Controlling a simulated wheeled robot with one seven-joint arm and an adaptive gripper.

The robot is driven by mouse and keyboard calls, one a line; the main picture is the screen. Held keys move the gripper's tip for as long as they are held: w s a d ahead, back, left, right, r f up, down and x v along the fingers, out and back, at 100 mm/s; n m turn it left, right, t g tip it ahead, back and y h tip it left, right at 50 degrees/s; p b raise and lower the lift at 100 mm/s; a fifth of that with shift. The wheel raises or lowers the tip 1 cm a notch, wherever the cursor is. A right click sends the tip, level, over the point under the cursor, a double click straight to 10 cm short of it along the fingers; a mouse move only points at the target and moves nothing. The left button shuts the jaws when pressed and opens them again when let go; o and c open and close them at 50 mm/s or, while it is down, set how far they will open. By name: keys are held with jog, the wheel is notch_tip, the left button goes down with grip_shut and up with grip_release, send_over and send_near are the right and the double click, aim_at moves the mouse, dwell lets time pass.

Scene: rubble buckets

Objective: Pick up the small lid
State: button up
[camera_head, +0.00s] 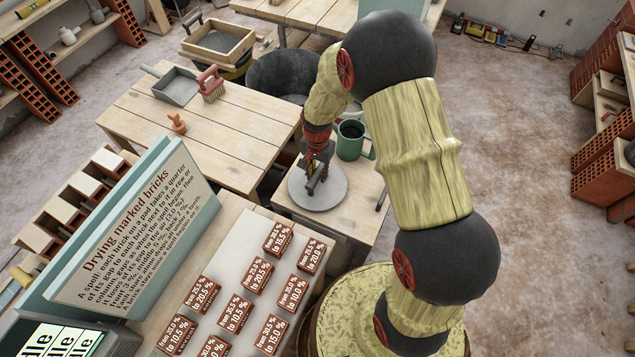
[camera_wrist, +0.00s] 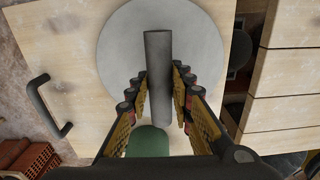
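The lid is a flat, round grey disc (camera_head: 336,194) lying on a small wooden table in the head view. In the wrist view the lid (camera_wrist: 115,55) fills the upper middle, with a dark grey bar handle (camera_wrist: 158,60) standing out across it. My gripper (camera_head: 316,185) is low over the lid. In the wrist view my gripper (camera_wrist: 160,80) has one finger on each side of the handle. Narrow gaps seem to show between fingers and handle, so it looks open. The contact at the fingertips is hard to make out.
A green mug (camera_head: 351,140) stands just behind the lid on the same table (camera_head: 362,210). A black bucket (camera_head: 270,75) is behind. A larger wooden table (camera_head: 225,135) with a dustpan and brush is at left, the brick-drying board (camera_head: 230,285) in front.

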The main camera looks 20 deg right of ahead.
grip_shut()
jog(key=shift+r, duration=0.1)
dwell(0.5)
